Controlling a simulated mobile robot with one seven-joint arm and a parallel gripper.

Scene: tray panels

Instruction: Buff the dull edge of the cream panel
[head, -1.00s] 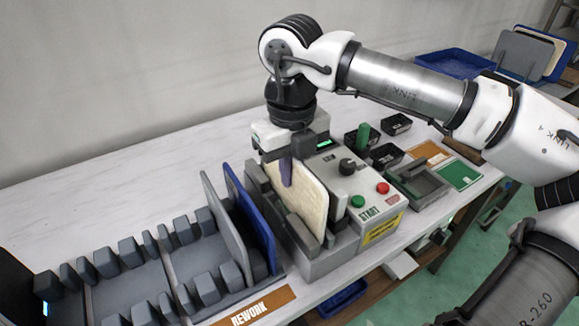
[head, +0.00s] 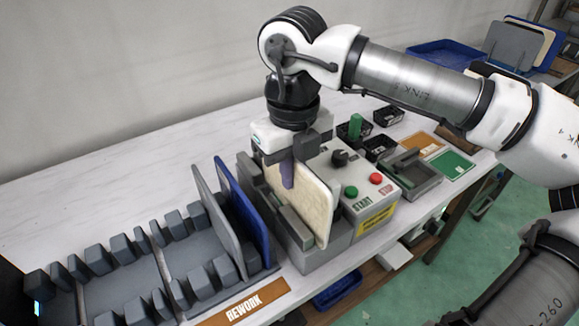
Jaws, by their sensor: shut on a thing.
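The cream panel (head: 313,207) stands upright in the slot of the grey machine (head: 345,238), which has a green START button, a red STOP button and a dark knob. My gripper (head: 287,172) reaches down from above at the panel's upper left part. A dark purple finger lies against the panel's face, and the gripper is shut on the panel. The other finger is hidden behind the panel. The panel's lower edge is hidden in the machine, and I cannot make out which edge is dull.
A grey rack (head: 125,285) at the left holds a grey panel (head: 214,215) and a blue panel (head: 243,212), near the REWORK label (head: 243,304). The table's back left is clear.

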